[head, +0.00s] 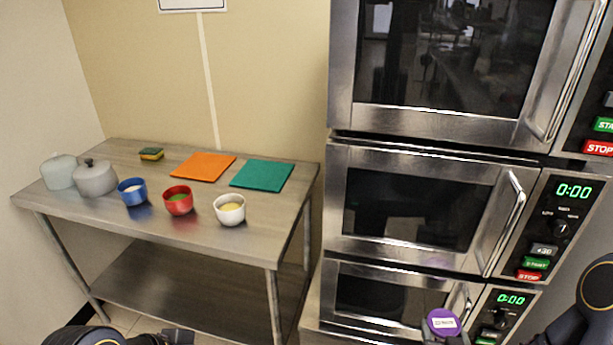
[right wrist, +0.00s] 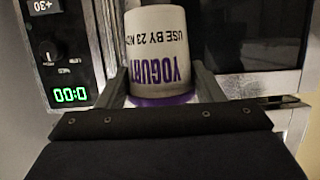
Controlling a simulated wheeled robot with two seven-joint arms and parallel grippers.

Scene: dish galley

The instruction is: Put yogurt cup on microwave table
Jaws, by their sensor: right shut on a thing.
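The yogurt cup (head: 443,322) shows its purple lid at the bottom right of the head view, in front of the lowest microwave. In the right wrist view the cup (right wrist: 158,50) is white with purple "YOGURT" lettering and a purple rim, upside down in the picture. My right gripper (head: 446,339) is shut on the cup, with a finger on each side. My left gripper (head: 178,337) shows only in part at the bottom left, apart from everything. A metal surface edge (head: 310,322) shows beside and below the lowest microwave; most of it is hidden.
Three stacked microwaves (head: 415,215) fill the right side.

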